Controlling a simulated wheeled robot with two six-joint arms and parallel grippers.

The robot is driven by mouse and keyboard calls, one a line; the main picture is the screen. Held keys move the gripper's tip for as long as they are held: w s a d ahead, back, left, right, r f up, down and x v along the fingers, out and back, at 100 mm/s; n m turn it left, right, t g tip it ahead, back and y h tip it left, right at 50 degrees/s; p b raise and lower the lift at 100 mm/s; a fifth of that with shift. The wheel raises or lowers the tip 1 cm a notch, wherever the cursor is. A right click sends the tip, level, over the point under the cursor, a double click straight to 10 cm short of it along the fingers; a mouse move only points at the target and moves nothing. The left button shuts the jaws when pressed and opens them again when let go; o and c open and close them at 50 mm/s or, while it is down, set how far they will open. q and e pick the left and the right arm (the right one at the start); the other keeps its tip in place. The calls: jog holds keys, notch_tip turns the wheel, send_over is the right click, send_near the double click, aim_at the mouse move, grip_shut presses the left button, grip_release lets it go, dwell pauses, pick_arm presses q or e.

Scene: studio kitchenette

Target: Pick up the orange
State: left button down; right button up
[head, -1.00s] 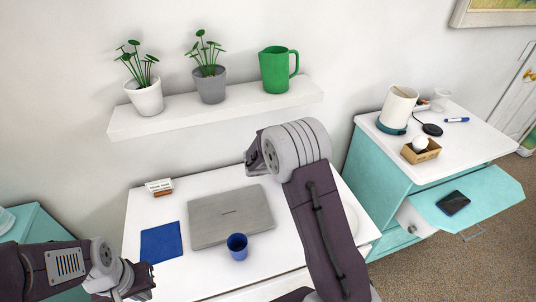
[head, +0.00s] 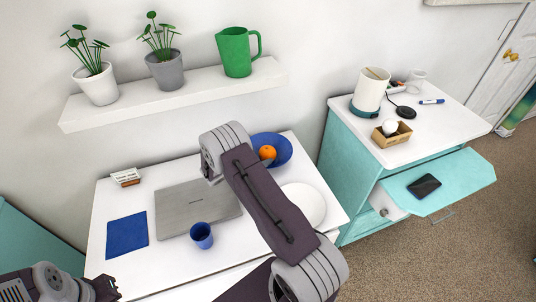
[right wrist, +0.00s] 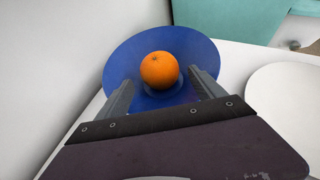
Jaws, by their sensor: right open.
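The orange (head: 267,153) rests in a blue bowl (head: 284,146) at the back right of the white table. The right wrist view shows the whole orange (right wrist: 159,70) in the bowl (right wrist: 122,66). My right gripper (right wrist: 165,83) is open and empty; its fingers reach over the near part of the bowl, one on each side of the orange in that view. Whether they touch it I cannot tell. In the head view my right arm hides the bowl's left part and the fingers. My left gripper (head: 105,288) is at the lower left, its jaws unclear.
A white plate (head: 304,204) lies right of my right arm, near the bowl. A shelf (head: 190,97) hangs above the table. A teal cabinet (head: 345,180) stands to the right.

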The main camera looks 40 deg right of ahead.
aim_at(263, 154)
jog(key=x, duration=0.5)
jog(key=shift+w+d+f, duration=0.15)
jog(key=shift+w+d, duration=0.05)
jog(key=shift+d, duration=0.1)
jog(key=shift+a, duration=0.15)
jog(key=shift+c, duration=0.4)
jog(key=c, duration=1.2)
